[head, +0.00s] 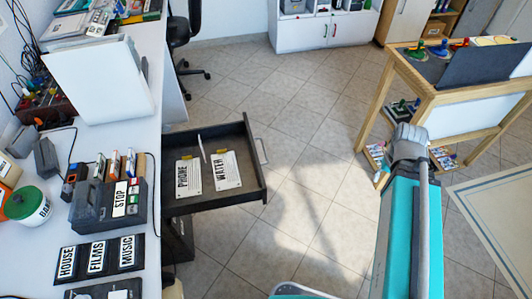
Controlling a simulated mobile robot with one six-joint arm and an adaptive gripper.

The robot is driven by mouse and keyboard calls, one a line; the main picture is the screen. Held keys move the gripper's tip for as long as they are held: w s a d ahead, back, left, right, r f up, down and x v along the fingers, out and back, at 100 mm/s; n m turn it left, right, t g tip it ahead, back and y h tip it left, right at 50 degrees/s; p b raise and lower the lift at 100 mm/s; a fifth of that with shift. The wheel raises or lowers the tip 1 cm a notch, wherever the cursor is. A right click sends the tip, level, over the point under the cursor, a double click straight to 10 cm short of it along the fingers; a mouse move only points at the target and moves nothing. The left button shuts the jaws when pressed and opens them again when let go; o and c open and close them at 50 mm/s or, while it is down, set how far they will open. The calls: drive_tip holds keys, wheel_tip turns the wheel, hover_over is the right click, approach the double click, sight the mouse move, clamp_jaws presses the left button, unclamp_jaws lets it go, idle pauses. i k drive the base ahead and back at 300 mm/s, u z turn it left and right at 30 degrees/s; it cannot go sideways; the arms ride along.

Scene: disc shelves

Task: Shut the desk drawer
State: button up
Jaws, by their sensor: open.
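The desk drawer (262,186) is dark grey and stands pulled out to the right from under the white desk (150,62). Its metal handle (262,150) is on the right-hand front. Inside lie two white label cards, PHONE (188,178) and WATER (227,170), and a thin pale piece (202,149) stands upright by them. My teal arm shows at the lower right, apart from the drawer. My gripper is not visible in the head view.
Tiled floor (310,130) lies clear right of the drawer. A wooden table (396,62) stands at the upper right. A dark box with a STOP label (119,199) sits on the desk near the drawer.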

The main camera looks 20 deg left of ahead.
sight(236, 136)
drive_tip(key=z, duration=0.5)
drive_tip(key=i, duration=1.35)
drive_tip(key=u, duration=2.6)
